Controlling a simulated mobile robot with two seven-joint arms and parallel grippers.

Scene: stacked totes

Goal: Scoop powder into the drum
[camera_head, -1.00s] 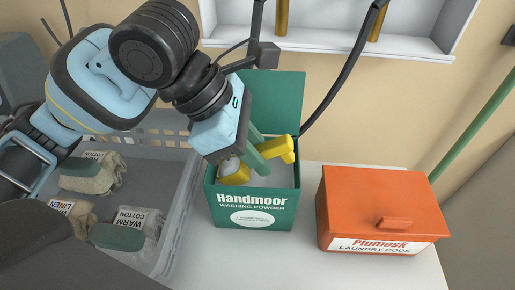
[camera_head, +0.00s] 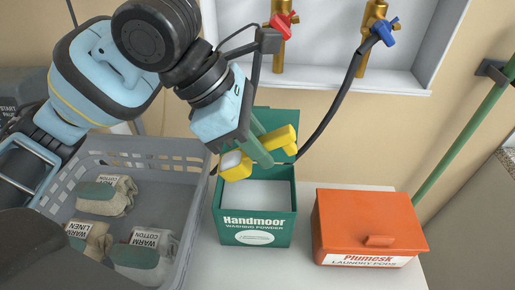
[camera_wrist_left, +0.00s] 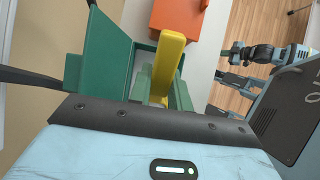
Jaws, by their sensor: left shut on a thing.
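My left gripper (camera_head: 262,146) is shut on a yellow scoop (camera_head: 236,166) and holds it above the open green washing powder box (camera_head: 252,224). The scoop's cup holds white powder, and its handle sticks out to the right of the fingers. White powder (camera_head: 266,192) fills the inside of the box, and its green lid stands open at the back. In the left wrist view the scoop's yellow handle (camera_wrist_left: 173,58) crosses the green fingers, with the green box (camera_wrist_left: 103,55) behind. No drum shows in these frames.
An orange laundry pods box (camera_head: 368,225) stands right of the green box. A grey basket (camera_head: 180,205) with several labelled laundry bundles is on the left. Brass taps (camera_head: 376,40) and a black hose (camera_head: 335,110) are behind. A green pole (camera_head: 465,140) leans at right.

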